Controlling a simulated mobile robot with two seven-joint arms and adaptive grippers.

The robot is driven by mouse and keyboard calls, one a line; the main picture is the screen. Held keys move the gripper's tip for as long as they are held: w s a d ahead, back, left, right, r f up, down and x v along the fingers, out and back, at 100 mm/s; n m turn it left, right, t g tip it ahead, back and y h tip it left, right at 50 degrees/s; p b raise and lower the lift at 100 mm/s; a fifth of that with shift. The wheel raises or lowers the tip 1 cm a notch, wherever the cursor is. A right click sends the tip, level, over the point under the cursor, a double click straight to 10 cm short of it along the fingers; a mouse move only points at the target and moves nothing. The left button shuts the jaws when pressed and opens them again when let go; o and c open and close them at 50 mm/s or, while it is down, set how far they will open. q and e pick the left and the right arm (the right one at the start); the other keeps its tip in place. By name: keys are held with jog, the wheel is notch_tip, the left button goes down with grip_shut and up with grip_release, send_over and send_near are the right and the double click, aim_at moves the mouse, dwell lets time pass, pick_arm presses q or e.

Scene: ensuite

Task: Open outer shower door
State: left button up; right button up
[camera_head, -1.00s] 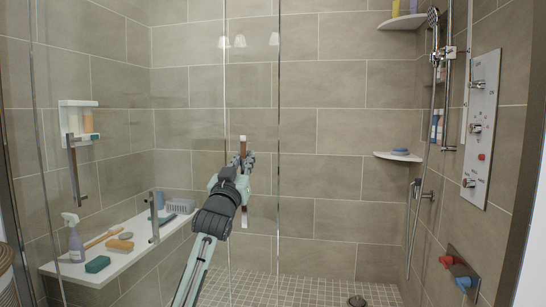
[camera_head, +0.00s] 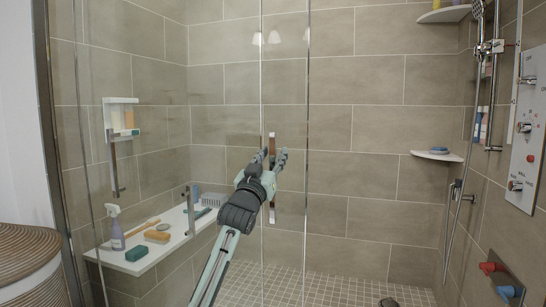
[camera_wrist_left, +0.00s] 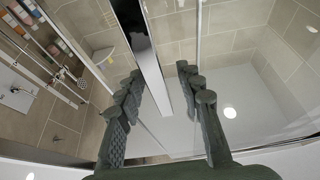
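The outer shower door is a clear glass panel (camera_head: 285,75) with metal-edged vertical sides in the head view. Its upright bar handle (camera_head: 272,212) is in the middle of the picture; the handle also shows in the left wrist view (camera_wrist_left: 138,38) as a shiny bar. My left gripper (camera_head: 271,155) is at the upper part of the handle. In the left wrist view its fingers (camera_wrist_left: 160,74) are apart, with the bar running between them, nearer the left finger. Firm contact cannot be told. My right gripper is out of view.
Behind the glass, a white bench (camera_head: 140,262) holds a spray bottle (camera_head: 117,232), brushes and sponges. Another glass panel with a bar handle (camera_head: 115,165) is at left. A round ribbed basket (camera_head: 25,260) stands at lower left. Shower controls (camera_head: 525,130) are on the right wall.

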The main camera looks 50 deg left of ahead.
pick_arm(q)
jog(key=v, duration=1.2)
dwell(0.4)
jog(key=w+d+f+m+g+h, duration=0.15)
jog(key=d+f, duration=0.25)
jog(key=f, duration=0.6)
jog(key=w+d+f+m+g+h, duration=0.1)
jog(key=w+d+f+g+h, duration=0.15)
jog(key=f, duration=0.75)
jog(key=w+d+f+m+g+h, duration=0.1)
jog(key=d+f+m+g+h, duration=0.2)
jog(key=f, duration=0.7)
jog(key=s+d+f+m+g+h, duration=0.1)
jog(key=s+d+f+g, duration=0.2)
jog(key=s+d+f, duration=0.3)
jog(key=s+d+f+m+g+h, duration=0.1)
jog(key=s+d+f+g, duration=0.2)
jog(key=s+d+f, duration=0.3)
jog(key=s+d+f+m+g+h, duration=0.1)
jog(key=s+d+f, duration=0.4)
jog(key=f, duration=0.9)
jog(key=d+g+h, duration=0.1)
jog(key=d, duration=0.2)
jog(key=shift+s+d+f+g, duration=0.25)
jog(key=shift+s+g, duration=0.15)
